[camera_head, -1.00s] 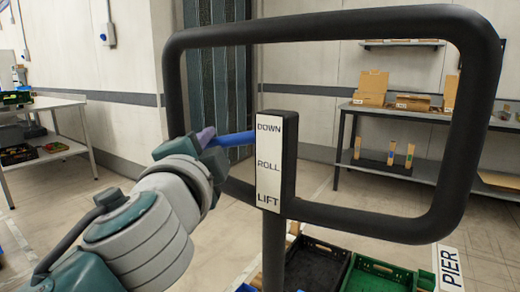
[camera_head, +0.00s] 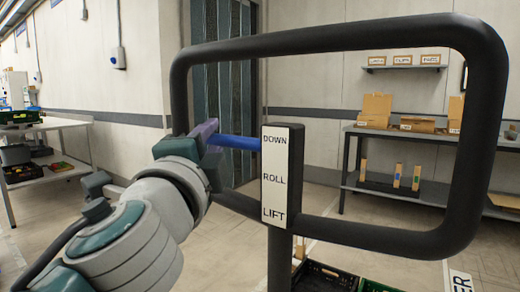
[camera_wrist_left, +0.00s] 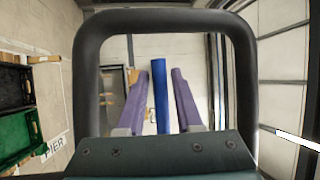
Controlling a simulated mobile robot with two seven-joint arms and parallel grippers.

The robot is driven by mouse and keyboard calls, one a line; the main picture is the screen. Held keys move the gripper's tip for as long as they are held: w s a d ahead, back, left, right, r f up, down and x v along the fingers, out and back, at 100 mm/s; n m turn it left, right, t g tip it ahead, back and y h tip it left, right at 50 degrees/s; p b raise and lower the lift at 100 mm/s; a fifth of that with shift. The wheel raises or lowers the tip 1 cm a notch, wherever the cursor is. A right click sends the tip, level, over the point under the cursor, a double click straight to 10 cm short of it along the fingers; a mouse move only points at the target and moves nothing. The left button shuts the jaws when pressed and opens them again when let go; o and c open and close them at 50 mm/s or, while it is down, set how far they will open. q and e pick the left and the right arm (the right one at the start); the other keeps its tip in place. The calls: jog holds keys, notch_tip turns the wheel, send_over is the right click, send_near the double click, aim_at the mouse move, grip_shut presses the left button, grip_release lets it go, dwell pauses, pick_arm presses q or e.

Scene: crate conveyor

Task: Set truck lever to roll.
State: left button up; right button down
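The truck's label plate (camera_head: 280,190) stands upright in the head view, reading DOWN, ROLL and LIFT from top to bottom. The blue lever (camera_head: 238,142) sticks out to the left of the plate, level with the DOWN mark. My left gripper (camera_head: 205,133) is at the lever's left end. In the left wrist view the lever (camera_wrist_left: 160,95) runs between the two purple fingers, with gaps showing on both sides, so the gripper looks open around it. Whether a finger touches the lever is hard to tell. My right gripper is not in view.
The black truck handle (camera_head: 420,240) frames the plate and lever in a wide loop. Crates sit low beyond it, including a black one (camera_head: 322,278). A shelf table with boxes (camera_head: 400,135) stands at the back right, another table (camera_head: 45,125) at the left.

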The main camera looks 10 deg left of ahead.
pick_arm(q)
jog(key=b+v, duration=0.1)
jog(key=v, duration=0.8)
jog(key=shift+s, duration=0.1)
jog(key=s+a+f+n+g+y+p, duration=0.2)
jog(key=s+a+n+g+p, duration=0.6)
jog(key=p, duration=0.3)
jog(key=s+d+n+g+h+p, duration=0.3)
jog(key=s+g+p, duration=0.15)
jog(key=s, duration=0.35)
jog(key=s+d+n+g+h+p, duration=0.25)
jog(key=s+g+p, duration=0.2)
jog(key=s, duration=0.25)
notch_tip(320, 180, up, 36)
jog(key=p, duration=3.6)
jog(key=shift+w+r+t, duration=0.15)
jog(key=shift+r+t, duration=0.05)
jog(key=shift+t, duration=0.2)
